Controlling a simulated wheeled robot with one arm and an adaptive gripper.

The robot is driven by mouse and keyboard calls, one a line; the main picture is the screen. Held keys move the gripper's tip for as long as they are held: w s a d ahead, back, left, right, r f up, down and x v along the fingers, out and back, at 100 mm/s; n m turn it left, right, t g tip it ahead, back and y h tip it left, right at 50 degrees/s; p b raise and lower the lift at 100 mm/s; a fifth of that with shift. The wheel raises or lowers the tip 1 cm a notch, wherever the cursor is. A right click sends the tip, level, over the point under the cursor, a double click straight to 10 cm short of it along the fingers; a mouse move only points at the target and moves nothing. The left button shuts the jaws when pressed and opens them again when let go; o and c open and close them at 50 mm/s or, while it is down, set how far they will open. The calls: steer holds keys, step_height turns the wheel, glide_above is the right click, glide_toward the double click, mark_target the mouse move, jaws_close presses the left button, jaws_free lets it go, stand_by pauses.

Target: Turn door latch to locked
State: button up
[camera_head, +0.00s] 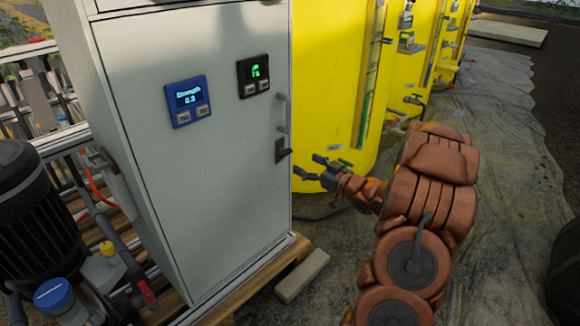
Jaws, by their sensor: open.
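The door latch (282,150) is a small dark handle on the right edge of the grey cabinet door (215,190). It sits below a grey vertical pull handle (283,112). The latch looks roughly upright, with a short part sticking out to the right; its exact angle is too small to tell. My gripper (312,166) is open and empty, just right of the latch and a little lower in the picture. Its fingers point left toward the cabinet edge and appear apart from the latch. My reddish-brown arm reaches in from the lower right.
A blue display (188,101) and a black display (253,75) sit on the door. Yellow tanks (330,70) with valves stand behind my gripper. A dark motor (35,215) and piping stand at the left. A loose block (302,275) lies by the cabinet base.

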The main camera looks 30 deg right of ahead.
mark_target(287, 154)
steer(key=b+x, duration=0.2)
steer(key=x, duration=0.4)
steer(key=shift+w+a+f, duration=0.1)
steer(key=shift+w, duration=0.05)
steer(key=shift+w+a, duration=0.1)
steer(key=shift+w, duration=0.6)
steer(key=c, duration=1.2)
steer(key=shift+o, duration=0.2)
